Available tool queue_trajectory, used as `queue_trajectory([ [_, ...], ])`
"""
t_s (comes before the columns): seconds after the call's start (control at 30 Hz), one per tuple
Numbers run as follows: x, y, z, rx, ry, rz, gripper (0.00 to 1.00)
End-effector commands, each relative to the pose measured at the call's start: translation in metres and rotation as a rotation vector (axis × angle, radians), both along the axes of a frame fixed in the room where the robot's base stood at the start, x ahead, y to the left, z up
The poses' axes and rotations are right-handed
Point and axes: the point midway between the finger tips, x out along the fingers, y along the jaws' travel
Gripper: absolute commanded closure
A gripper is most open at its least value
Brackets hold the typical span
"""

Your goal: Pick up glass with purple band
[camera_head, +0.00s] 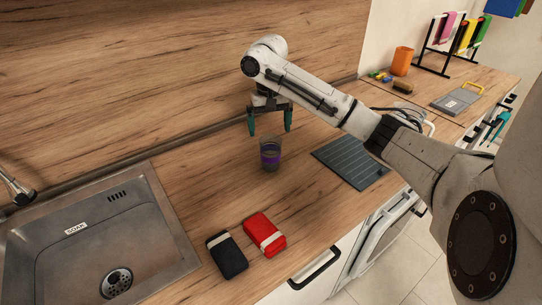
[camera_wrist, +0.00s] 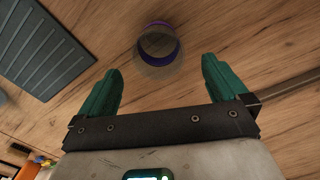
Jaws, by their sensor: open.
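The glass with the purple band (camera_head: 270,155) stands upright on the wooden counter, to the right of the sink. It is clear and greyish, with the purple band around it. The wrist view shows the glass (camera_wrist: 158,47) from above, beyond and between my fingertips. My gripper (camera_head: 269,127) is open and empty, pointing down. It is above the counter and a little above the glass in the head view. Its two green fingers (camera_wrist: 162,78) are wide apart in the wrist view, and I see no contact with the glass.
A sink (camera_head: 60,255) lies at the left. A red pack (camera_head: 264,234) and a black pack (camera_head: 227,254) lie near the front edge. A dark grey ribbed panel (camera_head: 345,160) is right of the glass. An orange cup (camera_head: 401,61) stands far back. The splashback runs behind.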

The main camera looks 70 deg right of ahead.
Motion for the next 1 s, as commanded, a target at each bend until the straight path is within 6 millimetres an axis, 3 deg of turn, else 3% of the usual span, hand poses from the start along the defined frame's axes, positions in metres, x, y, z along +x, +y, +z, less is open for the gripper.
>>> queue_trajectory([
  [0.13, -0.001, 0.000, -0.022, 0.002, 0.001, -0.002, 0.00],
  [0.43, -0.002, -0.001, -0.044, -0.001, -0.001, -0.003, 0.00],
  [0.7, -0.003, -0.001, -0.080, -0.002, -0.001, -0.003, 0.00],
  [1.0, -0.003, -0.001, -0.087, -0.001, -0.003, -0.002, 0.00],
])
